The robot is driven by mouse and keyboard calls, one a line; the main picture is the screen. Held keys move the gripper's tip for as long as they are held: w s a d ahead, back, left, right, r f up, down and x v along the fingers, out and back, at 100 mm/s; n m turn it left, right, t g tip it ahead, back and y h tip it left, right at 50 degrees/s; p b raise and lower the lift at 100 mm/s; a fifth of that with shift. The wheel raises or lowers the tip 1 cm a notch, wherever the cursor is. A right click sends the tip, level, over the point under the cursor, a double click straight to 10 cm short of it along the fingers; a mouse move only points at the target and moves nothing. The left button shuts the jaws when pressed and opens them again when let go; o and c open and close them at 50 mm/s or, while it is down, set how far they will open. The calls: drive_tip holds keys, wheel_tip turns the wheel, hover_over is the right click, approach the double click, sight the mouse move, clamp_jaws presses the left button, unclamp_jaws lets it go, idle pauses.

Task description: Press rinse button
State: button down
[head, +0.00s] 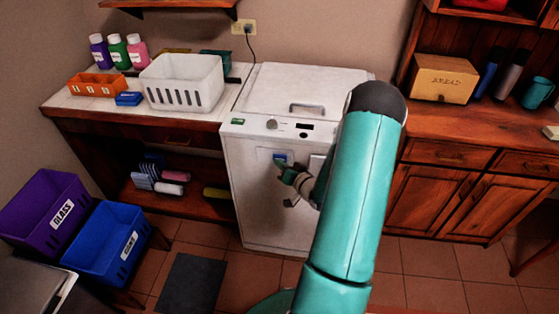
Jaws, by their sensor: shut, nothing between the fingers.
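A white washing machine (250,188) stands in the middle, with a lid, a knob and a dark display on its top strip. A small blue button (280,158) sits on a pale panel on its front face; any label on it is too small to read, so I cannot tell if it is the rinse button. My gripper (281,168) is shut and empty, its tips right at the blue button's lower edge. I cannot tell whether they touch it. My arm hides the right part of the machine's front.
A counter with a white basket (182,82) and bottles is on the left. Purple (48,212) and blue (108,243) bins stand at lower left, near a dark mat (190,285). A wooden cabinet (440,195) with a bread box (443,78) is on the right.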

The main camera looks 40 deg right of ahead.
drive_tip(key=shift+s+a, duration=0.25)
drive_tip(key=shift+a, duration=0.1)
drive_tip(key=shift+s+a, duration=0.1)
drive_tip(key=shift+s+a, duration=0.9)
drive_tip(key=shift+a, duration=0.25)
drive_tip(key=shift+s+a, duration=0.85)
drive_tip(key=shift+a, duration=0.25)
